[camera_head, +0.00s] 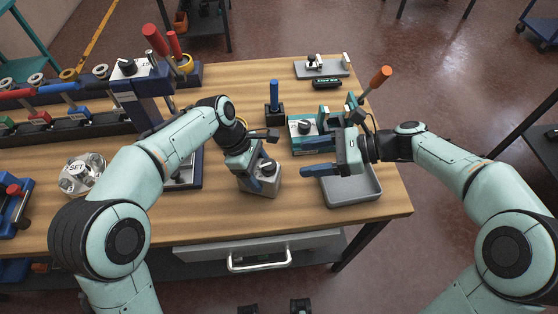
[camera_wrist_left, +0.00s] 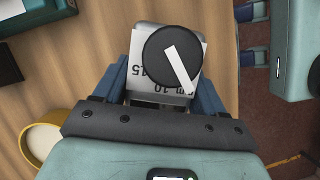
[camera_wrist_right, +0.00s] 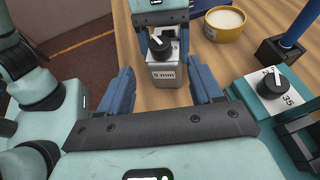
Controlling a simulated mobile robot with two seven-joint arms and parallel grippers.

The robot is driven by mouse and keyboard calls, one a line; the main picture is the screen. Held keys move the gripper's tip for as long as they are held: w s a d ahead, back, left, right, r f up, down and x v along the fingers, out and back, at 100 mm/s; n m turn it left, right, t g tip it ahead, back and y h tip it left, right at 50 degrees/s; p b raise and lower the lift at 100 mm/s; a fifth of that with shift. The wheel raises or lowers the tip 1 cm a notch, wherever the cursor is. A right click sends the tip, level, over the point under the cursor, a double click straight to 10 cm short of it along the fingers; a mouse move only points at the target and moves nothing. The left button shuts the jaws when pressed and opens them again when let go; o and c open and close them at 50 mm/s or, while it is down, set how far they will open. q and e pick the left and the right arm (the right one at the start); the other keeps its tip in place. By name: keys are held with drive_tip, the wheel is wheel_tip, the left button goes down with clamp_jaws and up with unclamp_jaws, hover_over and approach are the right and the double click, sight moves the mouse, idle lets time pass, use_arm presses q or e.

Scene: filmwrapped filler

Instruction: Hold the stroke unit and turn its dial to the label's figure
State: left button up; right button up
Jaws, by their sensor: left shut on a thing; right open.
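The stroke unit is a grey block (camera_head: 262,184) standing on the wooden table near its front edge. My left gripper (camera_wrist_left: 162,88) is shut on the block, one blue finger on each side, leaving the dial uncovered. My right gripper (camera_wrist_right: 162,88) is open and empty, to the right of the unit and apart from it.
A teal unit with another dial (camera_wrist_right: 272,84) stands behind my right gripper. A grey tray (camera_head: 365,197) lies below that gripper. A yellow-rimmed cup (camera_wrist_right: 225,24) and a blue-handled tool (camera_head: 274,90) stand behind the stroke unit. A round "SET" fixture (camera_head: 82,174) is at the left.

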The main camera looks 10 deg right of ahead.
sight(272, 164)
drive_tip(key=x, duration=0.9)
drive_tip(key=shift+a, duration=0.2)
drive_tip(key=c, duration=1.1)
drive_tip(key=shift+o, duration=0.2)
